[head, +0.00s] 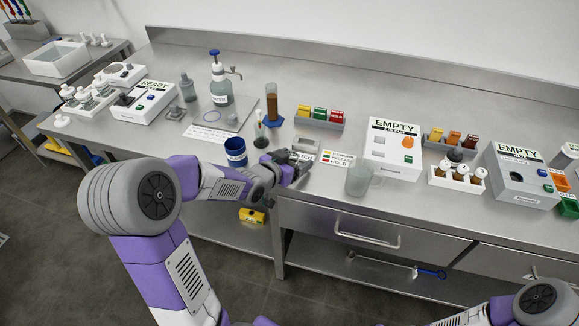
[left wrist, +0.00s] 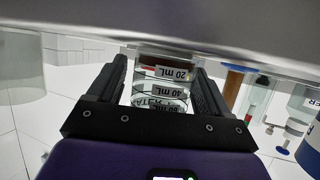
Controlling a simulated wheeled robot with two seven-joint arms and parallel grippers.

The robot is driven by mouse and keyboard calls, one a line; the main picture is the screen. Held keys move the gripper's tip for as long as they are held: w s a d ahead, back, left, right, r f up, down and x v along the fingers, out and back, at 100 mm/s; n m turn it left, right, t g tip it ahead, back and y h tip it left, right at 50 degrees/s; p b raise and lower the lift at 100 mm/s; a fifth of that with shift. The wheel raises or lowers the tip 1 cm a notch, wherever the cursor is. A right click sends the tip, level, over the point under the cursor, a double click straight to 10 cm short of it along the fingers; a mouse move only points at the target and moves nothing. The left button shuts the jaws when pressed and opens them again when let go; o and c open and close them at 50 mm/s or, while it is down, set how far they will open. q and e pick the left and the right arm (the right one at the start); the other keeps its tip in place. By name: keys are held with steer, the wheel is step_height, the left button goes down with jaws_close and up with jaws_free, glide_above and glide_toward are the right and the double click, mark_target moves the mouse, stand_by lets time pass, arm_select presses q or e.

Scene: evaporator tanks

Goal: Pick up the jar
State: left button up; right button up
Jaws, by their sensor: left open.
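A clear, greenish glass jar (head: 358,180) stands on the front part of the steel bench. My left gripper (head: 299,161) is to its left, low over the bench's front edge, with a gap between them. In the left wrist view the gripper's two black fingers (left wrist: 163,92) are apart. A clear vessel with 20 mL, 40 mL and 60 mL marks (left wrist: 160,85) shows between them. I cannot tell whether the fingers touch it, or for certain whether it is the same jar. My right gripper is not visible; only part of that arm shows at the lower right.
A blue cup (head: 235,152) stands left of my left gripper. A brown-filled cylinder (head: 272,103) and a small flask (head: 261,136) stand behind it. A white EMPTY box (head: 392,150) and a rack of bottles (head: 457,178) are beyond the jar. Drawers (head: 350,229) line the bench front.

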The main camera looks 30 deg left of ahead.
arm_select(q)
steer(key=c, duration=1.2)
